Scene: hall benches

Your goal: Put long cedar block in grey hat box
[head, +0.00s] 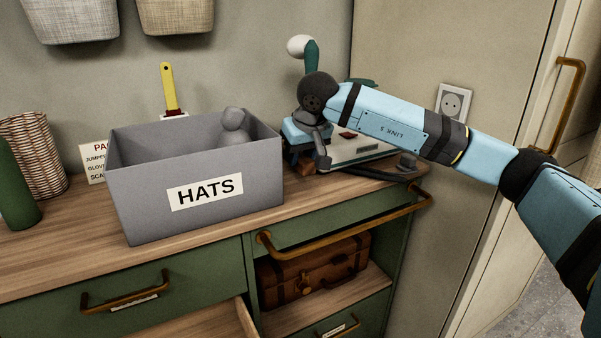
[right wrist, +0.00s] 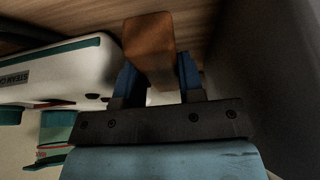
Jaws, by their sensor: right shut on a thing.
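The grey hat box (head: 145,207), labelled HATS, stands open on the wooden top of the green cabinet. My right gripper (head: 306,150) is just to the right of the box, low over the cabinet top. In the right wrist view my right gripper (right wrist: 158,85) is shut on the long cedar block (right wrist: 149,42), a reddish-brown bar sticking out past the fingers. In the head view only a small brown part of the block (head: 306,168) shows below the gripper. My left gripper is not in view.
A grey rounded thing (head: 233,128) sits in the box. A white and green steamer (right wrist: 60,75) is beside my right gripper; it also shows behind my arm (head: 355,150). A yellow-handled brush (head: 167,90) is behind the box. A drawer (head: 225,322) stands open below.

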